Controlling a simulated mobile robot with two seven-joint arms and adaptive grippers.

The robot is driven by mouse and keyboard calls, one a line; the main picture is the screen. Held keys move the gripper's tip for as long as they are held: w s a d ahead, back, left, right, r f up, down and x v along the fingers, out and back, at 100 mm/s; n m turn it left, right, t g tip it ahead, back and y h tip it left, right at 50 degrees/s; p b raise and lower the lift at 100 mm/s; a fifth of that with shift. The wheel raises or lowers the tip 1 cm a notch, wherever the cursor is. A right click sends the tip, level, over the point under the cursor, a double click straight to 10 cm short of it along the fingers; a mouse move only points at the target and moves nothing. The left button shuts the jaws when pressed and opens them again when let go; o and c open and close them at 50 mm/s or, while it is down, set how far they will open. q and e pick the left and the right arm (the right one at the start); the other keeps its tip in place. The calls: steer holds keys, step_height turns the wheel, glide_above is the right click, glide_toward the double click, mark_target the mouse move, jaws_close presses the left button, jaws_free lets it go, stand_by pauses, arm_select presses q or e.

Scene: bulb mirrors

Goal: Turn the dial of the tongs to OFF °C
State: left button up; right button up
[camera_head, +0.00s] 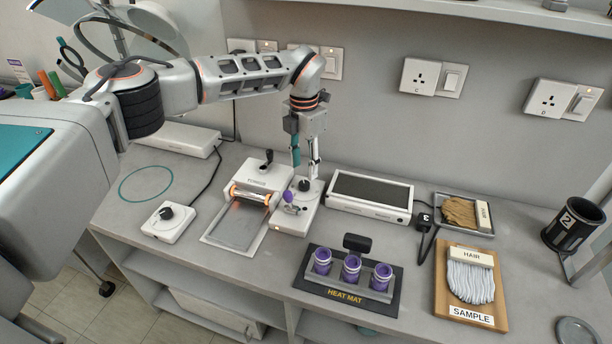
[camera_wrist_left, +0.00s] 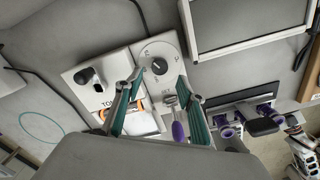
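A white unit (camera_head: 309,212) with a black round dial (camera_head: 304,185) stands on the counter; I take it for the tongs' base. A purple-handled tool (camera_head: 289,197) lies on its front part. The wrist view shows the dial (camera_wrist_left: 159,66) from above with a pale pointer mark; the scale marks around it are too small to read. The purple handle (camera_wrist_left: 177,132) is between the fingers there. My left gripper (camera_head: 305,170) points down just above the dial. Its fingers (camera_wrist_left: 163,88) are apart and hold nothing.
A roller unit (camera_head: 262,185) with a black knob stands close on the left. A white box (camera_head: 166,222) with a black knob is further left. A dark-topped tray (camera_head: 370,191) stands on the right. A heat mat (camera_head: 308,287) with purple cups lies in front.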

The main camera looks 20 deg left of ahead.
mark_target(304, 184)
arm_select(q)
step_height(304, 184, down, 6)
steer(key=shift+r, duration=0.1)
stand_by(0.4)
steer(key=c, duration=1.1)
